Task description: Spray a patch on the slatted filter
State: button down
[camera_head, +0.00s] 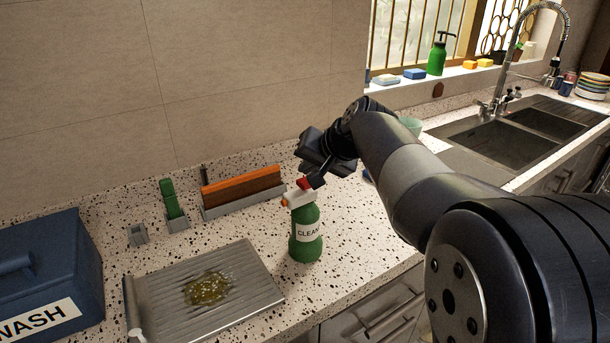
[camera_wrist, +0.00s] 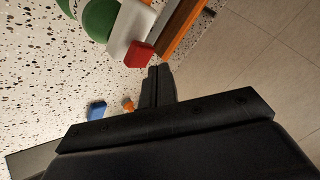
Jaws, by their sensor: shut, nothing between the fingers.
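The slatted filter (camera_head: 165,294) lies on the speckled counter at the front left, with a yellowish-brown greasy patch (camera_head: 208,287) on its middle. A green spray bottle (camera_head: 306,240) labelled "CLEAN" stands upright just right of the filter. Its head is white and red with an orange nozzle pointing left. The bottle also shows at the top of the wrist view (camera_wrist: 100,20). My gripper (camera_head: 318,180) is shut and empty, its fingertips close to the red part of the bottle's head. In the wrist view the shut fingers (camera_wrist: 159,72) point at that red part; I cannot tell whether they touch.
A blue "WASH" bin (camera_head: 60,250) stands at the far left. A holder with an orange-brown board (camera_head: 243,188), a green-handled tool (camera_head: 170,198) and a small grey block (camera_head: 138,235) are behind the filter. The sink (camera_head: 510,142) is at right.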

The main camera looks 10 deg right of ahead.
aim_at(308, 184)
jog(key=shift+r, duration=0.15)
notch_tip(308, 184, up, 6)
jog(key=p, duration=0.4)
jog(key=shift+p, duration=0.4)
jog(key=shift+s, duration=0.1)
dwell(0.4)
